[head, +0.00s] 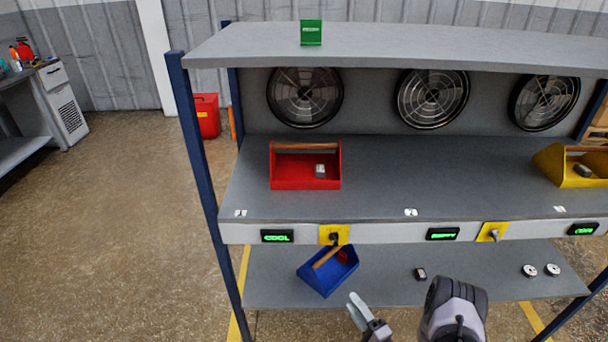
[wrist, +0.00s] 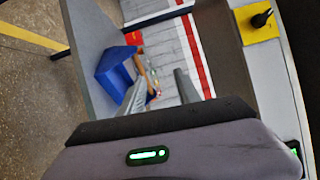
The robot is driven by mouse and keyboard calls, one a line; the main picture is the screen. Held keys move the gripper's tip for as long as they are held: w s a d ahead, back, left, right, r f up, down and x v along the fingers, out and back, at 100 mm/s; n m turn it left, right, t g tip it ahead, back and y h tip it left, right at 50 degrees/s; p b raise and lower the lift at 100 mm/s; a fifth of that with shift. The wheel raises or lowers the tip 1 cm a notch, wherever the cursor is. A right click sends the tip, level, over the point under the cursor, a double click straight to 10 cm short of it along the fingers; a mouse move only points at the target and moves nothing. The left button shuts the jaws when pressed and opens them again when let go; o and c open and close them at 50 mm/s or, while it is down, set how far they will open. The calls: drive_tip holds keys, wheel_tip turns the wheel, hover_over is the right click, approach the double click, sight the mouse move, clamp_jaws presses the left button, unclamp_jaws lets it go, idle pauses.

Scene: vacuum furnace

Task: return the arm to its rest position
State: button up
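My gripper (head: 357,308) is in front of the lower shelf, to the right of the blue toolbox, in the head view. In the wrist view my gripper (wrist: 158,88) shows two fingers apart with nothing held between them. The blue toolbox (head: 318,285) sits tilted in the picture on the lower shelf, with a wooden handle and a small red item inside. It also shows beyond the fingers in the wrist view (wrist: 113,78). Whether the fingers are clear of it in depth is hard to tell.
The rack's middle shelf (head: 375,180) holds a red toolbox (head: 306,184) and a yellow toolbox (head: 562,168). Yellow switch plates line the front edge. Open floor (head: 110,230) lies left.

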drive_tip(key=w+a+r+n+g+y, duration=0.2)
drive_tip(key=a+r+g+y, duration=0.15)
drive_tip(key=r, duration=0.45)
drive_tip(key=w+a+r+n+g+y, duration=0.2)
drive_tip(key=a+r+n+y, duration=0.15)
drive_tip(key=r, duration=0.35)
drive_tip(key=s+a+r+n+g+y, duration=0.1)
drive_tip(key=s+a+r+n+g, duration=0.15)
drive_tip(key=r, duration=0.35)
drive_tip(key=s+a+r+n+g, duration=0.1)
drive_tip(key=s+a+r+g, duration=0.2)
drive_tip(key=a+r+g, duration=0.15)
drive_tip(key=s+r+n+g+h, duration=0.1)
drive_tip(key=s+r+g+h, duration=0.15)
drive_tip(key=s+r, duration=0.35)
drive_tip(key=s+r+n+g+h, duration=0.15)
drive_tip(key=s+r+h, duration=0.25)
drive_tip(key=s, duration=0.5)
drive_tip(key=s+d+r+m+t+h, duration=0.2)
drive_tip(key=s+d+r+t+h, duration=0.3)
drive_tip(key=s+d+h, duration=0.2)
drive_tip(key=shift+s+d+r+t+h, duration=0.2)
drive_tip(key=shift+d+r+t+h, duration=0.2)
drive_tip(key=shift+d, duration=0.55)
drive_tip(key=shift+m, duration=0.25)
